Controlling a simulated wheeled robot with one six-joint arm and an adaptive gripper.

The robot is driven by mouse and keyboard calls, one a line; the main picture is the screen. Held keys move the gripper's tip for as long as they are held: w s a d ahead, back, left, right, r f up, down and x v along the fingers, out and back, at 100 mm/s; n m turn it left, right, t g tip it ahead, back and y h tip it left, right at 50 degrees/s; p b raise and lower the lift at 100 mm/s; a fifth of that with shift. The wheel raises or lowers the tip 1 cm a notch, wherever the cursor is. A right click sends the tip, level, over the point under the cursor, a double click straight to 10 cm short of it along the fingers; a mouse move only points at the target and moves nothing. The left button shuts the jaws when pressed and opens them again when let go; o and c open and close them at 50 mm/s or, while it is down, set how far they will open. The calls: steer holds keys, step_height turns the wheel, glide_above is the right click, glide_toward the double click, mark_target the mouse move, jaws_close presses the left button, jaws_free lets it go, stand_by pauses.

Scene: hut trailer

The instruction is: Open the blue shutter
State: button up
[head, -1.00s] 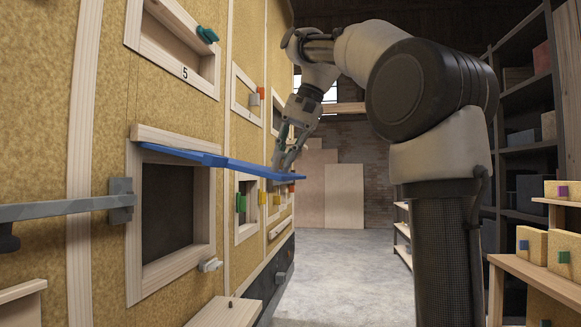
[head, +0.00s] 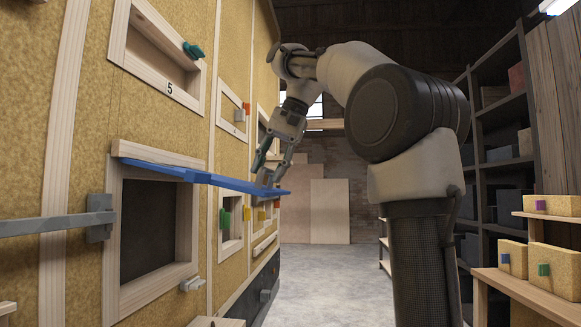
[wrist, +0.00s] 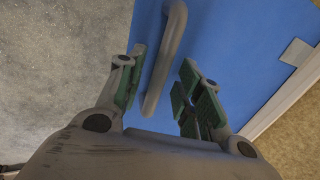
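The blue shutter (head: 195,177) is swung up and stands out nearly level from the top of its wooden frame (head: 187,245) in the wall. The dark opening below it is uncovered. My gripper (head: 267,177) is at the shutter's outer end in the head view. In the wrist view, a grey bar handle (wrist: 168,60) stands on the blue panel. The green-padded fingers of my gripper (wrist: 160,95) are apart on either side of the handle's near end, with visible gaps. Whether a finger touches the handle or panel cannot be told.
A grey bar latch (head: 60,224) sticks out at the left, beside the opening. A small grey catch (head: 192,284) is on the frame's lower right. Shelves (head: 500,150) stand at the right. The concrete floor (head: 335,270) between wall and shelves is clear.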

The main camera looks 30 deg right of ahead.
steer(key=shift+s+d+r, duration=0.3)
steer(key=shift+d+r, duration=0.15)
steer(key=shift+r, duration=0.1)
steer(key=shift+s+d+r, duration=0.25)
steer(key=shift+d+r, duration=0.15)
steer(key=shift+r, duration=0.1)
steer(key=s+d, duration=0.6)
steer(key=d, duration=0.2)
steer(key=shift+s+d, duration=0.25)
steer(key=shift+d, duration=0.1)
steer(key=w+d+f+n+t+h, duration=0.1)
steer(key=w+d+f, duration=0.1)
steer(key=f, duration=0.5)
steer(key=w+d+f+h, duration=0.1)
steer(key=d+f, duration=0.1)
steer(key=f, duration=0.5)
steer(key=s+a+f+n+h, duration=0.1)
steer(key=s+a+f+n, duration=0.2)
steer(key=s+f, duration=0.5)
steer(key=s+a+f+n, duration=0.3)
steer(key=s+f, duration=0.5)
steer(key=f, duration=0.4)
steer(key=shift+a+f+t+h, duration=0.3)
steer(key=shift+a+f+h, duration=0.1)
steer(key=shift+a, duration=0.5)
